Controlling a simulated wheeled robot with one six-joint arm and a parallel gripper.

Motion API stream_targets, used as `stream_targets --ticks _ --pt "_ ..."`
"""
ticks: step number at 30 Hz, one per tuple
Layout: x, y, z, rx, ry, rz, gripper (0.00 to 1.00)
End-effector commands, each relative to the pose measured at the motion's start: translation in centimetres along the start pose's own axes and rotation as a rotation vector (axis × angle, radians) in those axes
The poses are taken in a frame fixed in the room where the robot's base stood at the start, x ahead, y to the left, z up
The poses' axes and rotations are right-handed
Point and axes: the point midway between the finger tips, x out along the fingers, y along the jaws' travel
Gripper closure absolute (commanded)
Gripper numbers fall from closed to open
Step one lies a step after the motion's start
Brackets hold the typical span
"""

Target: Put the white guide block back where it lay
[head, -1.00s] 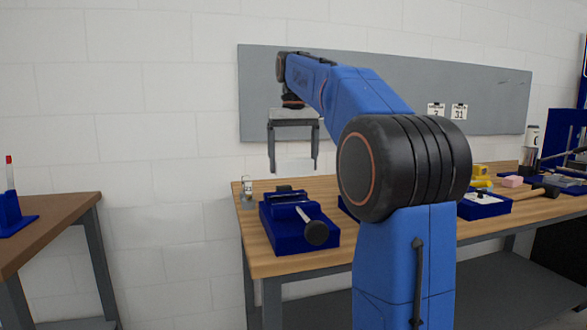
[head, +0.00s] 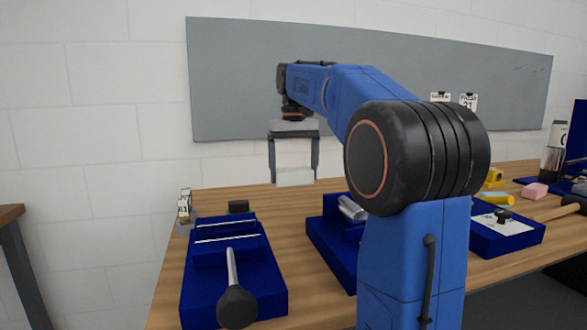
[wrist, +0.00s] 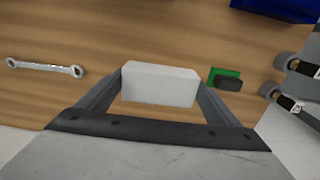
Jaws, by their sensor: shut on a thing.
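The white guide block (head: 295,177) is a small plain block held between the fingertips of my gripper (head: 294,175). My gripper is shut on it, with one finger against each end. In the wrist view the white guide block (wrist: 160,86) sits level across the jaws, with bare wooden bench top around it. The block hangs over the back part of the bench in the head view. Its height above the wood is hard to tell.
A blue fixture (head: 235,262) with a black-knobbed lever stands at the bench's left. Another blue fixture (head: 335,240) is partly behind my arm. The wrist view shows a wrench (wrist: 45,67) left of the block and a green-and-black piece (wrist: 225,78) to its right.

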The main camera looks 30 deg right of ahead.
Motion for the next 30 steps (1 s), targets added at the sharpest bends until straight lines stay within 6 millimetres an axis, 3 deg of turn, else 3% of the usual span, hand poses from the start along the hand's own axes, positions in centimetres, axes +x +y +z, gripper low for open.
stream_targets --ticks 30 --pt "6.0 0.0 0.0 0.000 0.000 0.000 0.43"
